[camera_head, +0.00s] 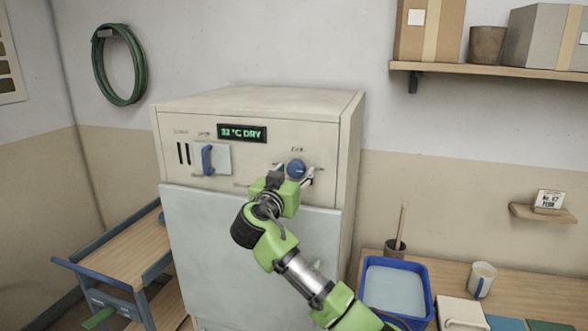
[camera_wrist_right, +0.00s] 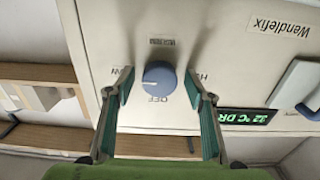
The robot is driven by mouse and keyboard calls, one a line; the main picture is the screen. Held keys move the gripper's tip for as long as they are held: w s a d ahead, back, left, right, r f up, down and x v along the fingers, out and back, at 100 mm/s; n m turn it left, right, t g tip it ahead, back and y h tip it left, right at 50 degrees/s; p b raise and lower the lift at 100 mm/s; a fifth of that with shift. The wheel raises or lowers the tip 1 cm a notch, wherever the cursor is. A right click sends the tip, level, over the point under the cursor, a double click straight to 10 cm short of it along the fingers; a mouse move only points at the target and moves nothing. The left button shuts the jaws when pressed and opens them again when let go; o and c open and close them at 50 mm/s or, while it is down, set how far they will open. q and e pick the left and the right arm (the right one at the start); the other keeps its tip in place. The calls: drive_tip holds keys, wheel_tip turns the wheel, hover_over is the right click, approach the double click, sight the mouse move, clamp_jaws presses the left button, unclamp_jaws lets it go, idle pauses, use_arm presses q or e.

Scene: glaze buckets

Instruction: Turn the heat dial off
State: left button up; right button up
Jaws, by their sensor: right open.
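The heat dial (camera_head: 296,168) is a round blue knob on the front panel of the cream cabinet (camera_head: 262,103). In the right wrist view the dial (camera_wrist_right: 160,77) appears upside down, with an OFF label below it and other labels to either side. A pale mark on the knob points left in that view, away from OFF. My right gripper (camera_head: 293,177) is open in front of the panel. In the wrist view its fingers (camera_wrist_right: 158,80) stand on either side of the dial, with gaps showing. My left gripper is not seen.
A display (camera_head: 242,133) and a blue handle (camera_head: 207,159) sit left of the dial. A wooden cart (camera_head: 125,240) stands at left. At right, a bench holds a blue tray (camera_head: 428,290) and a mug (camera_head: 481,280).

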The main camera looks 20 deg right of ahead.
drive_tip(key=c, duration=1.1)
